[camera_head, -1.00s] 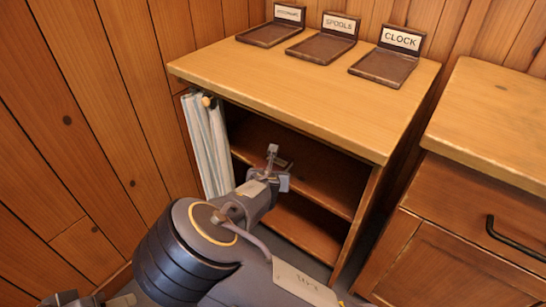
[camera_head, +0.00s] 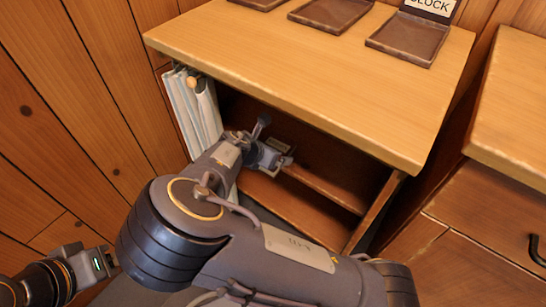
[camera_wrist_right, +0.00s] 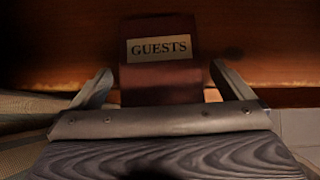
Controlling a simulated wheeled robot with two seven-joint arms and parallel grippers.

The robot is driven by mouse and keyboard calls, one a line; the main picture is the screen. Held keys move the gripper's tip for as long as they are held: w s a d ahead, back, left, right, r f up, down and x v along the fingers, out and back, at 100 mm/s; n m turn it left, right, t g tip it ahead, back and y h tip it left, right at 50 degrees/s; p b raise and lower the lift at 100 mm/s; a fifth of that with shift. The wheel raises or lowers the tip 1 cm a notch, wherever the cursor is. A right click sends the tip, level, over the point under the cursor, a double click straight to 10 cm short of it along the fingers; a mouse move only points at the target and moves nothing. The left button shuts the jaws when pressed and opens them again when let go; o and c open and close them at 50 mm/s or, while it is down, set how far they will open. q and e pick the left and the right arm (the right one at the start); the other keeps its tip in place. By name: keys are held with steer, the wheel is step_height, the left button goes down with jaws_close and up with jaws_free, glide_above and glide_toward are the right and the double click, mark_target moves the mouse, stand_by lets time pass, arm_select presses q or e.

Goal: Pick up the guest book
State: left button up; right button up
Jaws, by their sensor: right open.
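The guest book, a dark red block with a pale "GUESTS" label (camera_wrist_right: 160,75), is in the right wrist view. It stands upright between the two fingers of my right gripper (camera_wrist_right: 162,88), with a narrow gap on each side. In the head view my right gripper (camera_head: 272,143) reaches into the open cabinet front, near the upper shelf. A pale patch there may be the book's label; the rest of the book is hidden or dark. Part of my left arm's end (camera_head: 97,262) shows at the lower left; its fingers cannot be made out.
The wooden cabinet top (camera_head: 270,55) overhangs the opening. A pale curtain (camera_head: 195,108) is gathered at the opening's left side. The shelf (camera_head: 325,187) has bare room right of my gripper. Dark trays, one a clock tray (camera_head: 408,42), stand on top. A drawer cabinet (camera_head: 490,215) stands at right.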

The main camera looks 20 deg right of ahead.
steer(key=shift+w+d+f, duration=0.25)
steer(key=shift+d+f, duration=0.05)
steer(key=c, duration=1.1)
steer(key=shift+o, duration=0.2)
steer(key=shift+r, duration=0.15)
